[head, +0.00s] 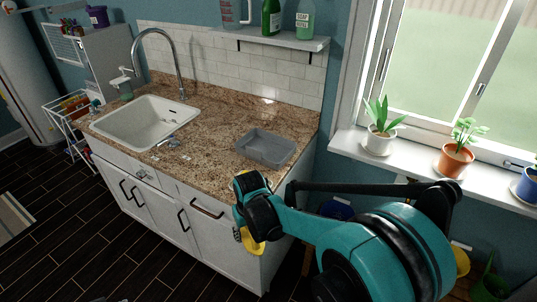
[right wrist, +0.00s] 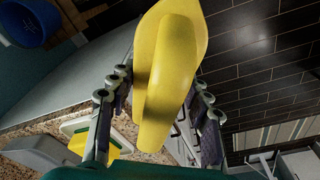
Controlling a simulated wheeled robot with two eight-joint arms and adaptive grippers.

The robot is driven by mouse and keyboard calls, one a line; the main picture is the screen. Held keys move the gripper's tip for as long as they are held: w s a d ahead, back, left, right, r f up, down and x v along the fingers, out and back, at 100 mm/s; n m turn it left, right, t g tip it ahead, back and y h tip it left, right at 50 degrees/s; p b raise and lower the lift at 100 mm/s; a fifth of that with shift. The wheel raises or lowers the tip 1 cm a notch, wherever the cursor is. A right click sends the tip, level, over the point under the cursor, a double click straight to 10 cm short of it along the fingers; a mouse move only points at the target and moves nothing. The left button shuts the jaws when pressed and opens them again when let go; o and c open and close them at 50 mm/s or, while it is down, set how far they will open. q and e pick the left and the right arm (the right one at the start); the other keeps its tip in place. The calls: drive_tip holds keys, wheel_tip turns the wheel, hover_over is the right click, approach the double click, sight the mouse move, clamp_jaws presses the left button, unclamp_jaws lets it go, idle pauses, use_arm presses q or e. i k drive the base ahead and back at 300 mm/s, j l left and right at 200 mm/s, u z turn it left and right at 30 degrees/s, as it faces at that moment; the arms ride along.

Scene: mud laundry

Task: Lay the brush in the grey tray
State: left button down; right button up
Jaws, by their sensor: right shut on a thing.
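The grey tray (head: 262,158) lies empty on the granite counter, towards its right end by the tiled wall. My right gripper (head: 252,226) is in front of the counter's front edge, nearer to me than the tray. It is shut on a smooth yellow thing, which I take to be the brush (head: 252,242). In the right wrist view the brush (right wrist: 172,75) sticks out between the two fingers; its bristles cannot be made out. My left gripper is not in view.
A white sink (head: 145,122) with a tall tap is set in the counter left of the tray. The granite (head: 225,115) between them is mostly clear. Potted plants (head: 381,138) stand on the windowsill at right. A shelf (head: 275,40) with bottles hangs above the counter.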

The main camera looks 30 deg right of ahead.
sight(271, 153)
drive_tip(key=l+u, duration=0.15)
drive_tip(key=l, duration=0.35)
drive_tip(key=l+u, duration=0.2)
drive_tip(key=l, duration=0.3)
drive_tip(key=k+l+u, duration=0.15)
drive_tip(key=l, duration=0.3)
drive_tip(key=k+l+u, duration=0.2)
drive_tip(key=l, duration=0.3)
drive_tip(key=l+u, duration=0.15)
drive_tip(key=l, duration=0.35)
